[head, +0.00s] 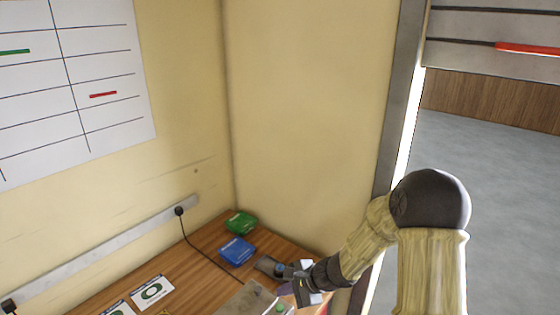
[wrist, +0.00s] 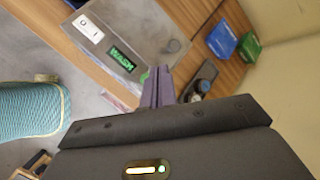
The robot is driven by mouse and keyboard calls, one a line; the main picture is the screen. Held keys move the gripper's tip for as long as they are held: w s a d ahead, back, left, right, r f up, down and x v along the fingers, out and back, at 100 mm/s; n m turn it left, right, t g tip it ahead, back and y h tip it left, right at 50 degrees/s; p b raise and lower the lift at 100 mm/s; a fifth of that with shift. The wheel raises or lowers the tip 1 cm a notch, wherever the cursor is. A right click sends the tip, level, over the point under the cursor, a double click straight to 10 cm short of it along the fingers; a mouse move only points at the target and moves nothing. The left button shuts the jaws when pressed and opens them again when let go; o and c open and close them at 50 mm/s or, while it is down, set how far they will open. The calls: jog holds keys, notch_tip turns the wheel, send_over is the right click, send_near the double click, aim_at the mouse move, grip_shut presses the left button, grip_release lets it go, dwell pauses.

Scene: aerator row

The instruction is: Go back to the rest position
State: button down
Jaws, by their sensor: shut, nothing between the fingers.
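My gripper (head: 287,289) is at the lower middle of the head view, over the wooden bench near its right end. Its purple fingers (wrist: 158,74) point away from the camera in the wrist view. They are closed together with nothing seen between them. Part of the gripper is hidden by my wrist in the head view.
A grey unit (wrist: 145,32) with a green lit display (wrist: 122,60) stands on the bench (head: 205,259) close to the fingers. A dark holder (head: 268,264), a blue box (head: 237,250) and a green box (head: 241,223) lie nearby. Walls close off the corner.

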jog(key=s+d+r+n+h, duration=0.4)
jog(key=s+d+n, duration=0.2)
jog(key=s+d, duration=0.1)
jog(key=s+d+r+n+g+h, duration=0.1)
jog(key=s+d+r+n+h, duration=0.3)
jog(key=s+d+n, duration=0.3)
jog(key=s, duration=0.3)
jog(key=shift+r, duration=0.15)
